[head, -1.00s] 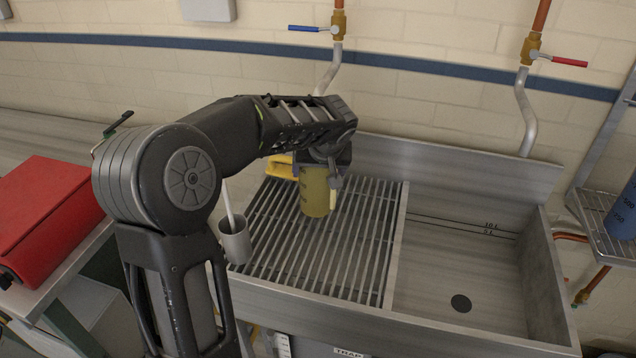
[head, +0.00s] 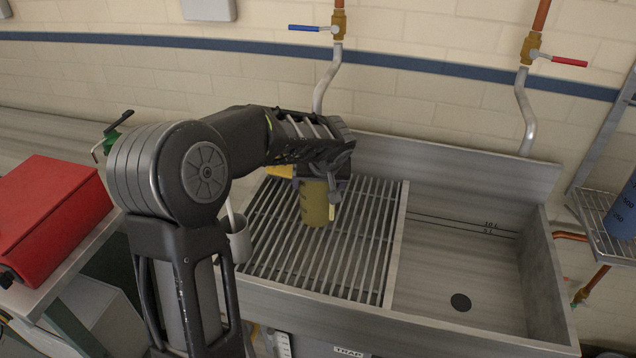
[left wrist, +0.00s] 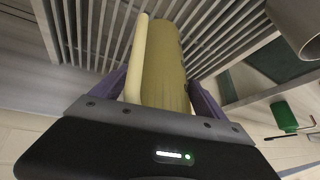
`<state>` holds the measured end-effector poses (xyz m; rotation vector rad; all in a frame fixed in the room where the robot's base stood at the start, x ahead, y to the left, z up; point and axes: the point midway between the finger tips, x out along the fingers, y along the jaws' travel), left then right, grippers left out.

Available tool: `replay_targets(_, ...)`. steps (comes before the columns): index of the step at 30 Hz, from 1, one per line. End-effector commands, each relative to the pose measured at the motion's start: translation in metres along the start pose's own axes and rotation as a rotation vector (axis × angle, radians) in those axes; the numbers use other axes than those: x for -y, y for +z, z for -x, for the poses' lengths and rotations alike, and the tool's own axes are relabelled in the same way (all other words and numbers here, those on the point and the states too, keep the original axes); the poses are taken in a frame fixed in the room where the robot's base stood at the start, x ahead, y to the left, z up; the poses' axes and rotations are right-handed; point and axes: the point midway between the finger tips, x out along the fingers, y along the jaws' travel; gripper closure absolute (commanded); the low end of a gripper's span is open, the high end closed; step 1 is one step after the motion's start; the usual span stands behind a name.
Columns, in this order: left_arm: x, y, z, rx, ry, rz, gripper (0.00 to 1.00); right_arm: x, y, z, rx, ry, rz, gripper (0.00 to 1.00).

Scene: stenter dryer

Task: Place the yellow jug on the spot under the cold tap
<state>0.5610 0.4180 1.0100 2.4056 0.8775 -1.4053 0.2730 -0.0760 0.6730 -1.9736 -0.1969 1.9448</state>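The yellow jug (head: 314,203) hangs upright below my left gripper (head: 322,180), over the slatted rack on the sink's left side. In the left wrist view the jug (left wrist: 165,65) sits between the purple fingers of the gripper (left wrist: 160,92), which are closed on it, with its pale handle along one side. I cannot tell whether its base touches the slats. The cold tap (head: 338,25) has a blue lever, and its spout comes down behind my gripper. The slatted rack (head: 365,245) is partly covered by my arm. My right gripper is out of view.
The hot tap (head: 530,48) with a red lever stands above the empty basin (head: 450,265) at right. A red box (head: 50,215) lies on the left table. A grey cup (head: 239,240) hangs at the sink's left edge. A blue container (head: 624,212) stands on the right shelf.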

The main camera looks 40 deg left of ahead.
Motion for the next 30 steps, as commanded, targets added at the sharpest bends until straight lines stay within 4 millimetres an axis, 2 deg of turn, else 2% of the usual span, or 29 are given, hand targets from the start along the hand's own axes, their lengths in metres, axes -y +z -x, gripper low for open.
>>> replay_targets(1,0.000,0.000,0.000,0.000,0.000,0.000,0.11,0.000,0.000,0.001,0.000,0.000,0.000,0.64)
replay_targets(5,0.000,0.000,0.000,0.000,0.000,0.000,0.01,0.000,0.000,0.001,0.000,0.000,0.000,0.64)
replay_targets(17,0.000,-0.002,0.005,-0.002,0.001,0.000,0.00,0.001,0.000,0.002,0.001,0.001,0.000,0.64)
replay_targets(23,-0.001,-0.001,0.034,-0.004,0.004,0.001,0.00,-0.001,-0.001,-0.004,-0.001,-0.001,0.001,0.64)
replay_targets(30,-0.001,-0.002,0.085,-0.005,0.004,0.002,0.00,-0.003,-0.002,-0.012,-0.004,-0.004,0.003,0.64)
